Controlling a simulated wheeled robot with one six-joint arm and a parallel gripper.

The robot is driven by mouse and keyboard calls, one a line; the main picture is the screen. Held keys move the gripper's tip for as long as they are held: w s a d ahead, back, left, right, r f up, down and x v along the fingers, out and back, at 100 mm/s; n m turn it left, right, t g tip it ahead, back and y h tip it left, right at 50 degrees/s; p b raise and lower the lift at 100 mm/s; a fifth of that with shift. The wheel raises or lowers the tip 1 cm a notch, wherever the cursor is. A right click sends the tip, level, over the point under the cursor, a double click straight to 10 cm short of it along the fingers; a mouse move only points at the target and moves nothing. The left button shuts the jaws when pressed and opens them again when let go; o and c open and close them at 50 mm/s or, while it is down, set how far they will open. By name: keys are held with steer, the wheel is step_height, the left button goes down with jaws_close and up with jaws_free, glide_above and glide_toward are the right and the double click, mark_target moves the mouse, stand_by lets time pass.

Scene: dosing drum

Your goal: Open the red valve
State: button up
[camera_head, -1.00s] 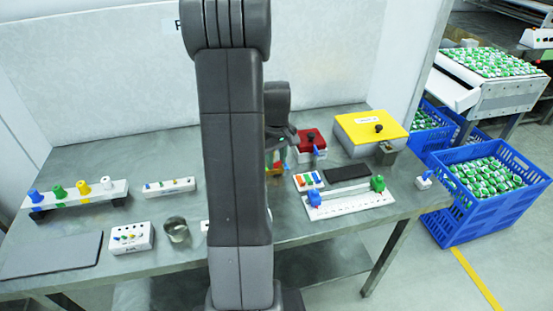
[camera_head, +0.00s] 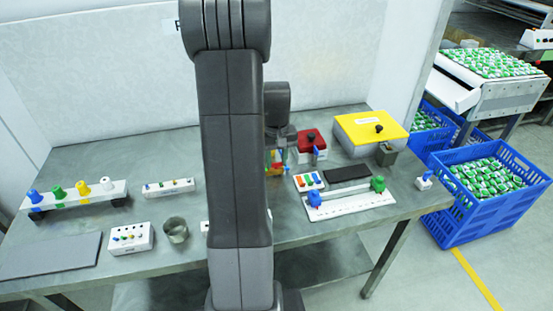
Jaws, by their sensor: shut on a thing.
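My gripper (camera_head: 277,157) is low over the table, just right of my arm's upright link and left of a small red-lidded box. It is shut on a small part in a cluster of red, yellow, green and blue pieces. A red piece (camera_head: 273,168), which appears to be the red valve, shows at the fingertips. The fingers and the upright link hide much of this cluster, so I cannot make out how far the valve is turned.
The red-lidded box (camera_head: 311,141) stands close on the right, with a yellow-lidded box (camera_head: 371,127) beyond it. A white rail (camera_head: 350,202) with blue and green pieces lies in front. A peg rack (camera_head: 75,197) and a metal cup (camera_head: 176,230) stand left.

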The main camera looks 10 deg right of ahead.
mark_target(277, 163)
steer(key=o, duration=1)
steer(key=shift+r, duration=0.1)
step_height(277, 163, up, 14)
steer(key=shift+f, duration=0.15)
steer(key=shift+f, duration=0.1)
step_height(277, 163, down, 14)
steer(key=shift+r, duration=0.15)
stand_by(0.4)
